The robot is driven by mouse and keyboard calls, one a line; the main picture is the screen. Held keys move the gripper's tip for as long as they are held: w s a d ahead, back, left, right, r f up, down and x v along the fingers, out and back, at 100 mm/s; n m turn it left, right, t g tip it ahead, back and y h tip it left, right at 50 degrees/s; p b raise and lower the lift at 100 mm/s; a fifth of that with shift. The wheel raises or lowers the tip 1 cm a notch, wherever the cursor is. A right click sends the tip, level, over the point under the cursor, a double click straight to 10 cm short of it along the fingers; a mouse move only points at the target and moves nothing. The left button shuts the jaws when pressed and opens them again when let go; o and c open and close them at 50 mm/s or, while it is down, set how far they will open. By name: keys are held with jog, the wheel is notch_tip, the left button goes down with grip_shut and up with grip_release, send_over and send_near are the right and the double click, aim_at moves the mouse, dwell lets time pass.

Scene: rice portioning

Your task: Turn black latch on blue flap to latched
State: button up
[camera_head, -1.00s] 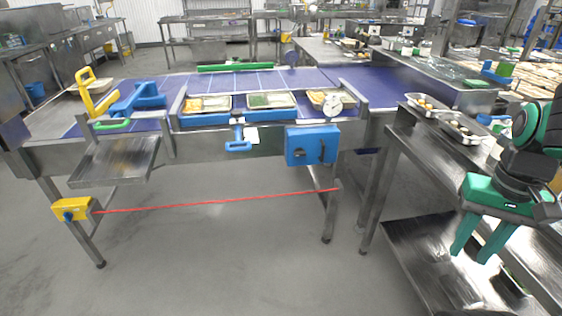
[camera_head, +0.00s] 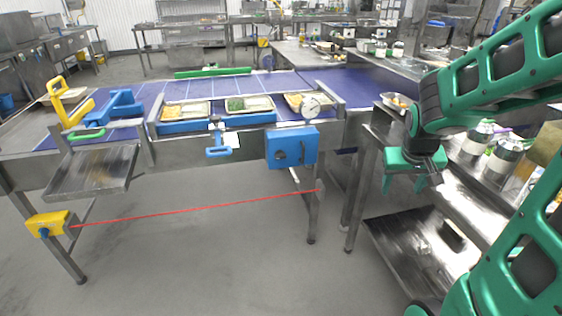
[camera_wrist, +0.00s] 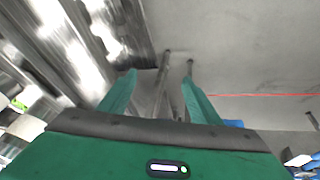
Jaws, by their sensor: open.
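A blue box with a blue front flap (camera_head: 292,147) is mounted on the right end of the conveyor's front side. A small dark latch (camera_head: 303,150) shows on its face, with a dark round spot left of it. The latch is too small to tell which way it is turned. My gripper (camera_head: 403,187) points downward to the right of the blue box, well apart from it, beside the steel side table. Its green fingers are spread and empty. They also show in the wrist view (camera_wrist: 160,76), with floor and table legs beyond. The latch is not recognisable there.
A dial gauge (camera_head: 310,107) stands above the blue box. A blue handle (camera_head: 218,152) hangs left of it. A red cord (camera_head: 190,212) runs low from a yellow box (camera_head: 50,223). The steel side table and its lower shelf (camera_head: 425,250) are near my arm. Open floor lies in front.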

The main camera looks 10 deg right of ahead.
jog(key=w+a+f+n+t, duration=0.2)
jog(key=w+f+t, duration=0.15)
jog(key=w, duration=0.95)
jog(key=n+t+y, duration=0.2)
jog(key=t+y, duration=0.1)
jog(key=t, duration=0.8)
send_near(282, 157)
jog(key=w, duration=0.9)
jog(key=shift+a+f, duration=0.1)
jog(key=shift+a, duration=0.1)
jog(key=c, duration=1.1)
jog(key=shift+o, duration=0.3)
jog(key=shift+d, duration=0.15)
